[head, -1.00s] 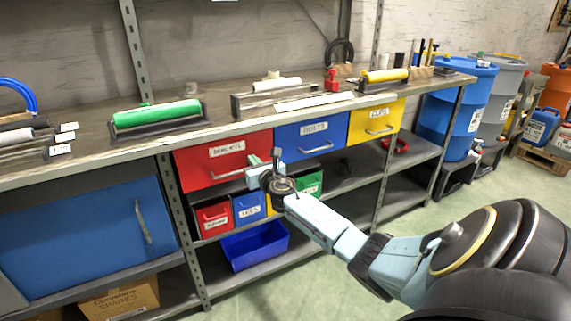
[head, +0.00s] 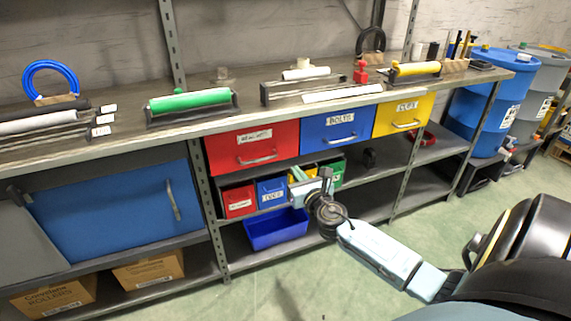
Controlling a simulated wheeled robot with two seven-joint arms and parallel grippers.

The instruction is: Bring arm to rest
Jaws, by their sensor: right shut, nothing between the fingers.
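My right arm comes in from the lower right. Its gripper (head: 312,184) is in front of the small bins under the workbench, below the red and blue drawers. Its fingers are shut and hold nothing. The gripper hides part of the yellow and green small bins behind it. My left gripper is not in view.
The workbench (head: 120,138) carries rollers, a blue hose coil (head: 52,78) and tools. Its red drawer (head: 252,147), blue drawer (head: 338,127) and yellow drawer (head: 403,114) look shut. A blue bin (head: 277,232) sits low. Green floor is clear in front.

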